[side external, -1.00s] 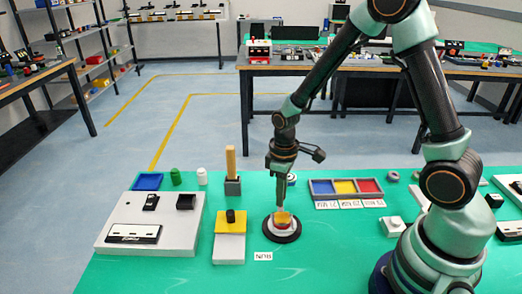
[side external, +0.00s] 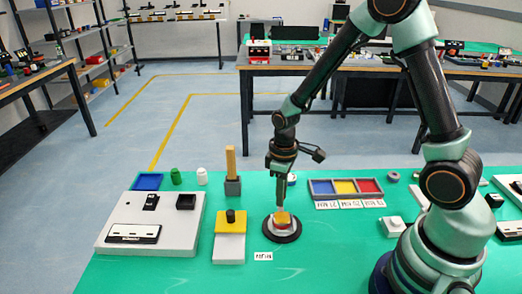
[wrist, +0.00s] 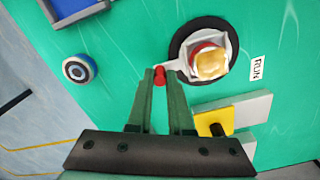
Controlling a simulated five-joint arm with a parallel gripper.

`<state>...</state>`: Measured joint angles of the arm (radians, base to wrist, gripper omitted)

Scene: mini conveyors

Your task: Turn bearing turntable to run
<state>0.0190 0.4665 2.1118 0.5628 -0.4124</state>
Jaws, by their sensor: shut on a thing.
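The bearing turntable (side external: 282,236) is a round disc on a black base at the middle of the green table. In the wrist view its black ring (wrist: 178,38) surrounds a pale plate that carries a red part (wrist: 199,47) and a yellowish block (wrist: 211,64). A pale lever reaches out from the plate to a small red knob (wrist: 160,77). My gripper (wrist: 160,74) is shut on this knob at the turntable's edge. In the side view my gripper (side external: 281,208) points down at the turntable, and the knob cannot be made out. A white label reading RUN (wrist: 257,68) lies beside the turntable.
A yellow and grey block with a black knob (side external: 230,216) stands close to the left. A grey panel (side external: 170,236) is farther left. A tray of blue, yellow and red compartments (side external: 345,196) lies behind to the right.

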